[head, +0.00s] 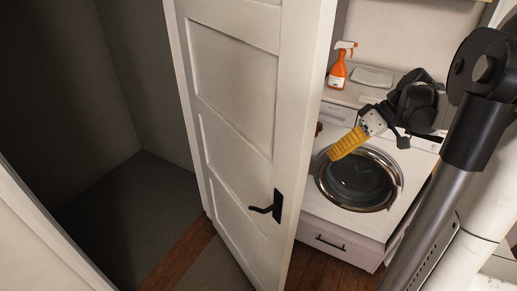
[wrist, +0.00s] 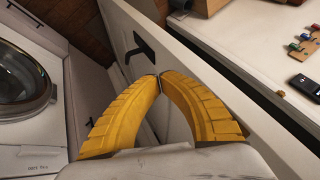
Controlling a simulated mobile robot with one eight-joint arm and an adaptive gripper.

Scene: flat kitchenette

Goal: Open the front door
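The front door (head: 240,110) is a white panelled door that stands swung open, with a dark opening to its left in the head view. Its black lever handle (head: 268,206) is low near the door's right edge. In the wrist view the handle (wrist: 141,47) lies just beyond my fingertips, near the edge of the door (wrist: 205,58). My gripper (head: 335,155) has yellow fingers and is to the right of the door, in front of the washing machine. In the wrist view its fingertips (wrist: 158,78) meet with nothing visible between them. Whether they touch the door is unclear.
A washing machine (head: 393,196) stands right of the door above a white drawer (head: 340,243). Dark grey floor (head: 125,210) shows through the opening. In the wrist view, small coloured items (wrist: 297,46) and a black device (wrist: 304,84) are at right.

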